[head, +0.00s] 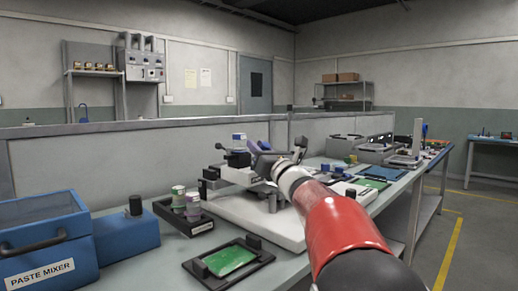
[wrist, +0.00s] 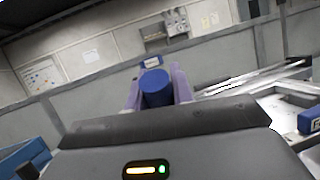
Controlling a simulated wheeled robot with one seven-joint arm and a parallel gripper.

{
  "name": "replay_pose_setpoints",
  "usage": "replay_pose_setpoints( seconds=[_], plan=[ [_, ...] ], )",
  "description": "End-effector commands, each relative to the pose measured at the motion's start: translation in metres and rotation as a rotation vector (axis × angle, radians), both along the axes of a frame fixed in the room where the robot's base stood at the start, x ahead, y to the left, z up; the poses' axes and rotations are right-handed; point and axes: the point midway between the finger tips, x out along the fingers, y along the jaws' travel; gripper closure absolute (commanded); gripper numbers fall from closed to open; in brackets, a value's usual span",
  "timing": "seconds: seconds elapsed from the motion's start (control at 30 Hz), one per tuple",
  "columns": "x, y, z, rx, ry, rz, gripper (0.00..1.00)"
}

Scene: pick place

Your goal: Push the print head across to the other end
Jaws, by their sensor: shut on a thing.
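The white printer (head: 250,215) stands on the bench, with a light carriage bar (head: 236,176) across its upper part. My gripper (head: 262,150) is at this bar in the head view, and my arm hides much of the printer's right side. In the wrist view my gripper (wrist: 158,82) has its two purple fingers on either side of a blue cylindrical grip (wrist: 157,92), shut on it. The grip appears to belong to the print head; the joint below it is hidden by my gripper's body. The printer's pale frame (wrist: 265,110) shows at right in the wrist view.
A blue paste mixer (head: 45,235) and a black tray of jars (head: 185,215) stand left of the printer. A green board in a black holder (head: 232,262) lies in front. A low partition (head: 130,155) runs behind the bench. Other equipment (head: 375,148) stands farther right.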

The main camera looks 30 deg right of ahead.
Motion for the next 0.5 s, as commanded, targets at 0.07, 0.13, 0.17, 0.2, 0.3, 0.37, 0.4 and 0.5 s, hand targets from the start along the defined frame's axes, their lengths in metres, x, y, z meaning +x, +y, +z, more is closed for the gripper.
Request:
replay_pose_setpoints(
  seconds=[0.07,0.13,0.17,0.2,0.3,0.37,0.4,0.5],
  plan=[
    [0.0,0.0,0.0,0.0,0.0,0.0,1.0],
    [0.0,0.0,0.0,0.0,0.0,0.0,1.0],
    [0.0,0.0,0.0,0.0,0.0,0.0,1.0],
    [0.001,-0.002,0.0,0.0,0.0,-0.001,1.0],
    [0.005,-0.014,0.0,0.0,-0.001,-0.002,1.0],
    [0.009,-0.025,0.0,0.001,-0.001,-0.004,1.0],
    [0.012,-0.032,0.0,0.001,-0.001,-0.003,1.0],
    [0.016,-0.043,0.0,0.001,-0.002,-0.001,1.0]
  ],
)
